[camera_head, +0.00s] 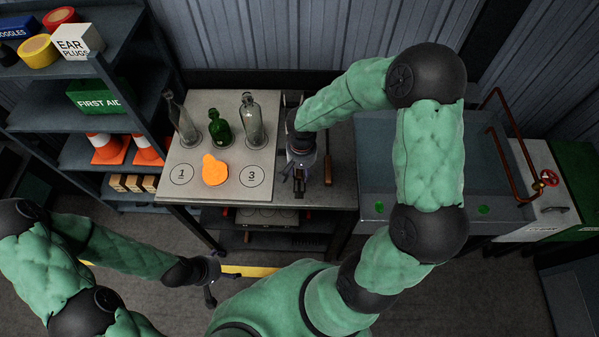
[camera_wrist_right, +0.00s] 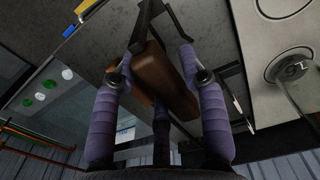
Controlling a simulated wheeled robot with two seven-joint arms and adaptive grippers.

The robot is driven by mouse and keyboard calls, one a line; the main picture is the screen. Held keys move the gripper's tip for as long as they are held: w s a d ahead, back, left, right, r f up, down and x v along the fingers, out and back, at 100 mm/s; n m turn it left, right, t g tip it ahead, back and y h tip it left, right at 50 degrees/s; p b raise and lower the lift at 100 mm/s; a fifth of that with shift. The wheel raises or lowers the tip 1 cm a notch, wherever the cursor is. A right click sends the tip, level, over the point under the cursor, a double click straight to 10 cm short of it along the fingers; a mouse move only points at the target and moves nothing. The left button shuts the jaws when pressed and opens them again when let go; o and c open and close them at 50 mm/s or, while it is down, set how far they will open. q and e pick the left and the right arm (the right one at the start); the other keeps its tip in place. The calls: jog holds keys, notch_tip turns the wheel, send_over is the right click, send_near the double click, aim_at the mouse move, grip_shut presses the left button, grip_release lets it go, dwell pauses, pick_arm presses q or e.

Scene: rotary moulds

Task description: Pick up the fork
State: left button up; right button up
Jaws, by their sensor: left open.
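My right gripper (camera_head: 300,172) points down over the table, right of the numbered board, in the head view. In the right wrist view its purple fingers (camera_wrist_right: 160,62) stand on both sides of a thick brown wooden handle (camera_wrist_right: 164,78) with dark metal parts at its upper end. This may be the fork; its tines cannot be made out. Whether the fingers press on the handle cannot be told. A brown-handled tool (camera_head: 327,170) shows right of the gripper in the head view. My left gripper (camera_head: 211,285) is open and empty, low in front of the table.
The pale board (camera_head: 215,110) holds a green bottle (camera_head: 219,128), two clear bottles and an orange patch (camera_head: 214,170). A sink unit (camera_head: 375,150) with red pipes stands right. A dark shelf (camera_head: 85,78) with boxes and cones stands left. A lower shelf lies beneath the table.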

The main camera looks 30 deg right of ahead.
grip_shut()
jog(key=shift+r, duration=0.15)
